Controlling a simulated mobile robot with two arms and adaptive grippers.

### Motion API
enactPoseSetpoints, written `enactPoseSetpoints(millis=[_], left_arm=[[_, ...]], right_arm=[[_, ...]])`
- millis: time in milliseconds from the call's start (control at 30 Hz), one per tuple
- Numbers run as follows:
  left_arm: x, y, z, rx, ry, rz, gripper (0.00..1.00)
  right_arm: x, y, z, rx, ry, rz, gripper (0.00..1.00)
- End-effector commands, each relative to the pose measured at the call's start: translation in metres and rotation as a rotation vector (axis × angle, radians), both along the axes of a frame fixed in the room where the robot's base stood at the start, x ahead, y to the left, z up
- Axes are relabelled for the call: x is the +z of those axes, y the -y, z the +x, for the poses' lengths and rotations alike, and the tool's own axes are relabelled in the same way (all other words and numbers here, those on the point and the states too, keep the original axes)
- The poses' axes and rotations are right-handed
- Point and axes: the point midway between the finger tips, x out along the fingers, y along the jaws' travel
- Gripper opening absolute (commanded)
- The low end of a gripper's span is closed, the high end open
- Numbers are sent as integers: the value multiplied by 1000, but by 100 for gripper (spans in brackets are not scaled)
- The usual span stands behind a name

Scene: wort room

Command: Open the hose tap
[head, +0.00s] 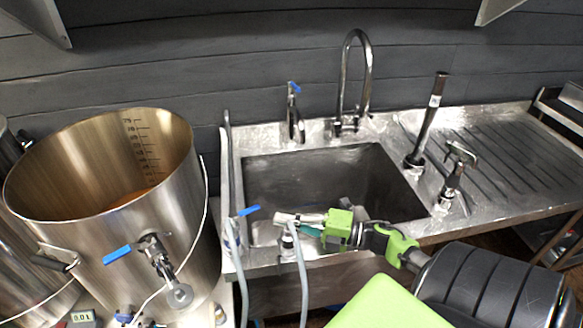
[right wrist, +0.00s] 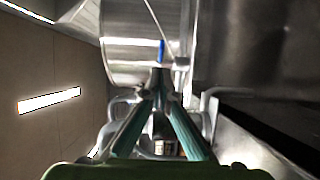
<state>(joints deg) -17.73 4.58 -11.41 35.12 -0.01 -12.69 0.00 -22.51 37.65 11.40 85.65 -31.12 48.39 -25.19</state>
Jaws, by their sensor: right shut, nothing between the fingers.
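The hose tap with a blue lever (head: 249,210) stands at the front left of the sink, by a grey hose (head: 237,262). Its lever points right and slightly up in the head view. My right gripper (head: 298,222) reaches in from the right over the sink's front edge, to the right of the lever and apart from it. Its teal fingers are closed together and hold nothing. In the right wrist view, the fingertips (right wrist: 160,88) meet, with a small blue lever (right wrist: 162,50) just beyond them; I cannot tell for certain which tap it belongs to. My left gripper is out of view.
A large steel pot (head: 105,205) with its own blue-handled valve (head: 118,254) stands at the left. The sink basin (head: 325,175) lies behind the gripper. A second blue-levered tap (head: 294,110) and a curved faucet (head: 362,70) stand at the back. A second hose (head: 302,280) hangs in front.

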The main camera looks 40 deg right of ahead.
Motion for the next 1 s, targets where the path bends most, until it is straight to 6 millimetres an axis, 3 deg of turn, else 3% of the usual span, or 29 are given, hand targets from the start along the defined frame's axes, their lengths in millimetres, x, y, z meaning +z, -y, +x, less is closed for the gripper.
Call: enactPoseSetpoints(millis=[200,367,1000], left_arm=[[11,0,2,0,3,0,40],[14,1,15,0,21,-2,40],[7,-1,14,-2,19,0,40]], right_arm=[[3,-19,31,-2,1,2,0],[1,-27,42,-1,1,1,0],[-2,-30,43,27,1,-3,0]])
